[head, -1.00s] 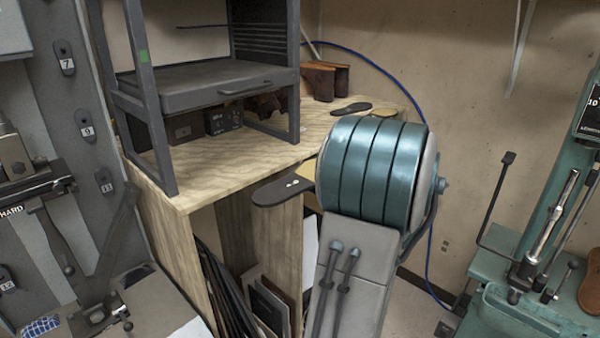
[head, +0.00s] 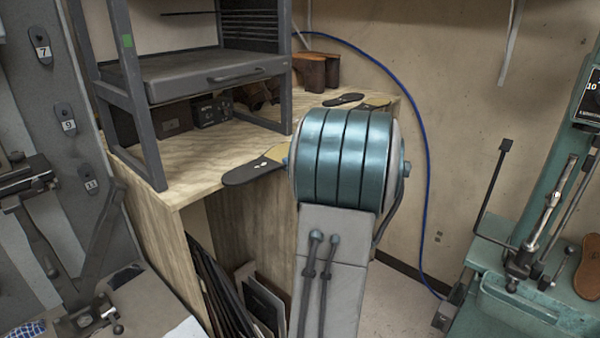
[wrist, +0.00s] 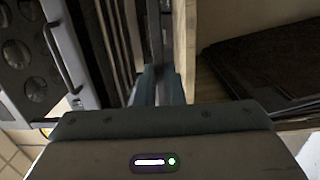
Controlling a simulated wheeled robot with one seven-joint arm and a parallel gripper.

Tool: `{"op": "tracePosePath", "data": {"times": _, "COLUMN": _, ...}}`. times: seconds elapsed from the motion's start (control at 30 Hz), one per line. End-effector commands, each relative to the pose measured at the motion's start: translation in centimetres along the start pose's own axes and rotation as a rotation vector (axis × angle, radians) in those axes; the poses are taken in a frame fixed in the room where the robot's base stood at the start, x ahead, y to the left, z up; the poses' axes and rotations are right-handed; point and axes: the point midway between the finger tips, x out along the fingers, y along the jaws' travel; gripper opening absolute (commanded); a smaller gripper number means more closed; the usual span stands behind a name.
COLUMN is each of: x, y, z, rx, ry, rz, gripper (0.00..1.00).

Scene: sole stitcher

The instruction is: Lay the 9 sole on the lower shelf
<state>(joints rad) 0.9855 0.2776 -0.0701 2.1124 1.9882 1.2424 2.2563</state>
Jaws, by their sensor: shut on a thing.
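A dark sole (head: 245,173) with small white marks shows left of my arm's teal drum in the head view, beside a tan patch. It overlaps the wooden bench's front edge; I cannot tell whether it touches the bench, and I cannot read a 9. My gripper is hidden behind the drum there. In the wrist view my gripper (wrist: 158,85) is shut on a thin dark strip, seemingly this sole edge-on. A grey rack stands on the bench, with a shelf (head: 205,72) that has a front handle. Dark space and small boxes lie beneath it.
Two soles (head: 343,99) and brown blocks (head: 320,70) lie at the bench's back. The rack's front leg (head: 140,105) rises near the bench corner. Dark boards (head: 262,305) lean under the bench. A panel with number tags (head: 68,127) is at left, a green machine (head: 520,290) at right.

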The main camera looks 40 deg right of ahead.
Motion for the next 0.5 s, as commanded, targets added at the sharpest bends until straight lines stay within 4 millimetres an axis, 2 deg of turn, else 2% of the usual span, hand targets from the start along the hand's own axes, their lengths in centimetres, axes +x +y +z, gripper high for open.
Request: {"op": "tracePosePath", "data": {"times": 0.5, "x": 5.2, "y": -1.2, "z": -0.5, "rx": 0.001, "ry": 0.002, "rz": 0.002, "gripper": 0.0}}
